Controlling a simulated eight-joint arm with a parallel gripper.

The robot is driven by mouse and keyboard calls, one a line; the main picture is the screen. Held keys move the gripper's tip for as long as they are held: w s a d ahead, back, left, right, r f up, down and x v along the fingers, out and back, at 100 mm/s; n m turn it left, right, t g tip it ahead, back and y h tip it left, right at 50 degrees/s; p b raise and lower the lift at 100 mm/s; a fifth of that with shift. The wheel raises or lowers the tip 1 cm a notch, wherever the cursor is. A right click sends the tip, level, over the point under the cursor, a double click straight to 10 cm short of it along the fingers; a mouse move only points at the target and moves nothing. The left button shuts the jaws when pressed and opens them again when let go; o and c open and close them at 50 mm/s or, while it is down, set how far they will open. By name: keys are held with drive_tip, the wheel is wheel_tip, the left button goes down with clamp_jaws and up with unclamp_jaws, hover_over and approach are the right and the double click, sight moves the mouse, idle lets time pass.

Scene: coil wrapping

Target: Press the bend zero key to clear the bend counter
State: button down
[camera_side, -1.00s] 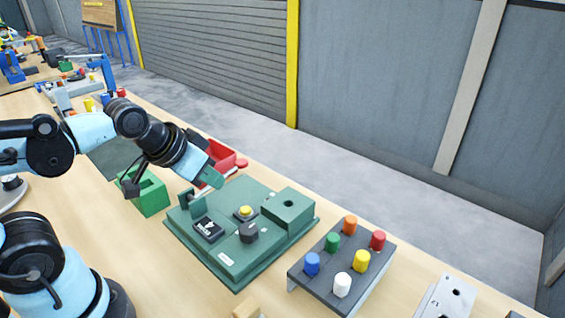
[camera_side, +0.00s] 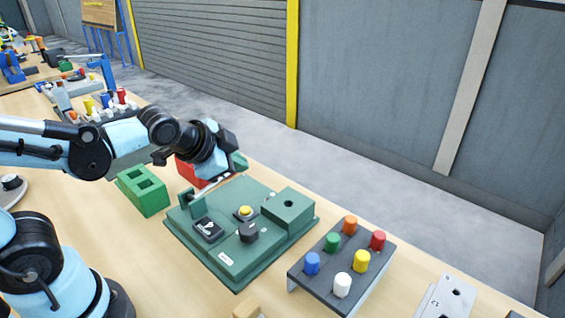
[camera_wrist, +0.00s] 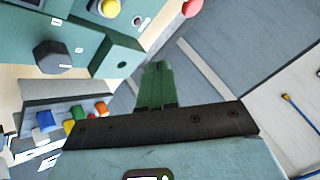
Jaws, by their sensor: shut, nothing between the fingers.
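A green bending fixture (camera_side: 232,265) lies on the bench in the side view. A yellow button (camera_side: 245,211) stands near its middle; it also shows at the top of the wrist view (camera_wrist: 108,8). No readable label marks it as the bend zero key. A black panel with white marks (camera_side: 208,229), too small to read, is left of a dark knob (camera_side: 248,232). The knob also shows in the wrist view (camera_wrist: 50,57). My gripper (camera_side: 241,163) is above and behind the fixture, apart from the button. Its green fingers (camera_wrist: 157,82) are shut and empty.
A raised green block (camera_side: 300,213) is on the fixture's right, and a bracket with a rod (camera_side: 198,204) on its left. A rack (camera_side: 320,285) of coloured pegs stands in front right. A green holed block (camera_side: 146,198) and a partly hidden red bin (camera_side: 187,172) are at left.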

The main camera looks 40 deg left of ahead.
sight(243, 212)
drive_tip(key=shift+w, duration=0.2)
drive_tip(key=shift+f, duration=0.15)
drive_tip(key=shift+f, duration=4.25)
drive_tip(key=shift+f, duration=0.2)
drive_tip(key=shift+f, duration=0.25)
drive_tip(key=shift+r, duration=0.15)
drive_tip(key=shift+r, duration=0.3)
